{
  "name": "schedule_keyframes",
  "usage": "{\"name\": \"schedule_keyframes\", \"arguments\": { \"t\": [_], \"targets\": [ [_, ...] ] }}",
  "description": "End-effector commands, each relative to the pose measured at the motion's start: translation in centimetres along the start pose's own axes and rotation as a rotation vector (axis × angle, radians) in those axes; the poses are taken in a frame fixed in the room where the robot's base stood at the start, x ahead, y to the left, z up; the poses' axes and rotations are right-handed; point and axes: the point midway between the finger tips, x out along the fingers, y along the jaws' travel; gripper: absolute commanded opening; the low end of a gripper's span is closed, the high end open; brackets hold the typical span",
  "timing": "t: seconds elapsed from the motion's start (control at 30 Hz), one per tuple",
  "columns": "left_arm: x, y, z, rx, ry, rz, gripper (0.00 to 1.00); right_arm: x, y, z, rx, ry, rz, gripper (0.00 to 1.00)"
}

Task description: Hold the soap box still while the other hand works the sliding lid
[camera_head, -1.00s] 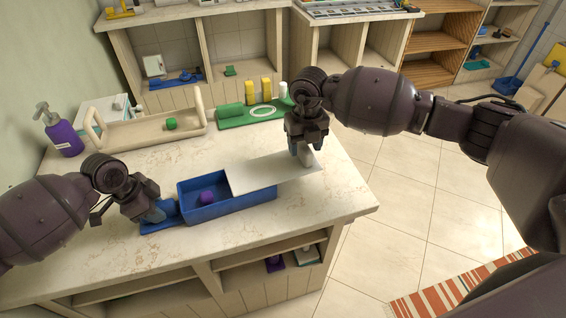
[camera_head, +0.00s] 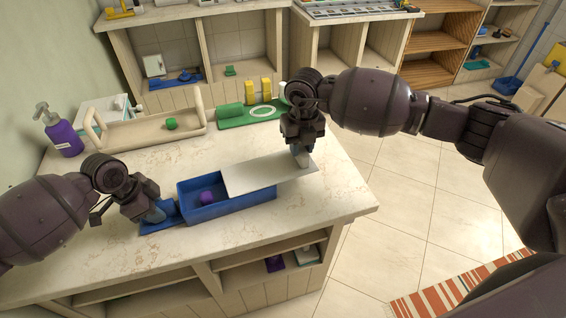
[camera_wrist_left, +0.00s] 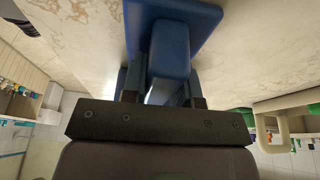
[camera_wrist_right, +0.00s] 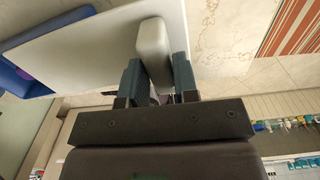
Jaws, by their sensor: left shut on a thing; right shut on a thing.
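The blue soap box (camera_head: 236,204) stands on the marble counter, its left part uncovered, with a purple piece (camera_head: 207,197) inside. The white sliding lid (camera_head: 262,175) covers the right part and sticks out past the box's right end. My left gripper (camera_head: 160,213) is shut on the blue handle at the box's left end; the handle also shows in the left wrist view (camera_wrist_left: 170,48). My right gripper (camera_head: 301,157) is shut on the pale knob (camera_wrist_right: 154,45) of the lid, near its right end.
A beige tray (camera_head: 150,132) with a green piece stands behind the box. A purple pump bottle (camera_head: 64,138) is at the back left. A green tray (camera_head: 247,115) with yellow items and a white ring lies at the back. The counter's front right is clear.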

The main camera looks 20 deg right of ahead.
Motion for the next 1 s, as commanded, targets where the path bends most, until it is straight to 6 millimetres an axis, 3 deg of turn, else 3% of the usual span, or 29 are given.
{"name": "schedule_keyframes", "arguments": {
  "t": [1.0],
  "targets": [
    [0.1,0.1,-0.1,0.001,0.002,0.001,0.07,-0.1,4.3,-0.3,-0.002,-0.002,0.005,0.11]
  ]
}}
